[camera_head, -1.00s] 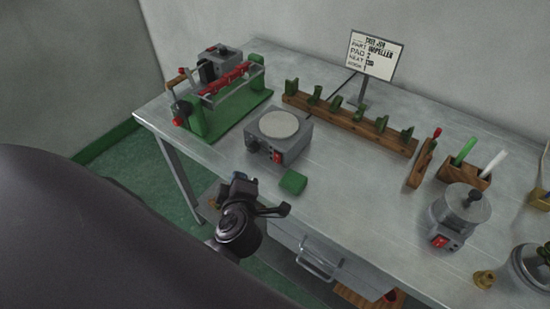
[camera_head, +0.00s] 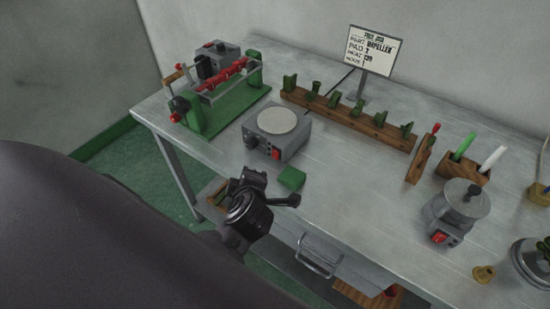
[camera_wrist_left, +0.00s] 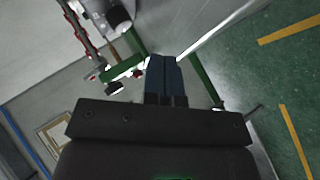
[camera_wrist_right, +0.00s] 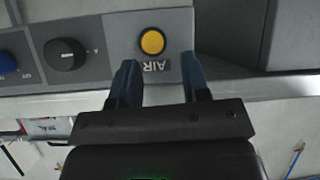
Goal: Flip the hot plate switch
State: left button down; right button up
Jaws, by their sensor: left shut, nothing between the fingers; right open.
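The hot plate (camera_head: 277,134) is a grey box with a round pale top, near the table's front left. Its red switch (camera_head: 276,154) is on the front face, beside a dark knob (camera_head: 251,143). My left gripper (camera_head: 250,178) is just in front of the table edge, below and apart from the hot plate; its fingertips are hard to make out there. In the left wrist view its fingers (camera_wrist_left: 164,70) are shut together with nothing between them. My right gripper (camera_wrist_right: 160,78) is open and empty, seen only in the right wrist view. The switch's position cannot be told.
A green block (camera_head: 291,178) lies right of my left gripper. A green-framed fixture (camera_head: 225,108) stands left of the hot plate, a wooden rack (camera_head: 345,119) behind it. A pot unit with another red switch (camera_head: 439,238) stands right. A yellow button (camera_wrist_right: 152,41) is near my right fingers.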

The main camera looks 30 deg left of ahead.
aim_at(275, 154)
pick_arm(q)
jog(key=w, duration=0.1)
jog(key=w+b, duration=0.1)
jog(key=w, duration=0.3)
jog(key=shift+d+f, duration=0.25)
jog(key=shift+f, duration=0.05)
jog(key=shift+w, duration=0.65)
jog(key=shift+w+f, duration=0.1)
jog(key=shift+w, duration=0.05)
pick_arm(e)
jog(key=f, duration=0.1)
jog(key=s+f, duration=0.1)
jog(key=shift+s+f, duration=0.2)
jog(key=shift+f, duration=0.1)
jog(key=shift+w+r, duration=0.25)
jog(key=shift+w, duration=0.2)
jog(key=shift+s+f, duration=0.15)
jog(key=shift+f, duration=0.05)
jog(key=shift+s+d+f+g, duration=0.1)
jog(key=shift+s+f+g, duration=0.1)
jog(key=shift+s+g, duration=0.15)
jog(key=shift+w+r, duration=0.4)
jog(key=shift+w, duration=0.1)
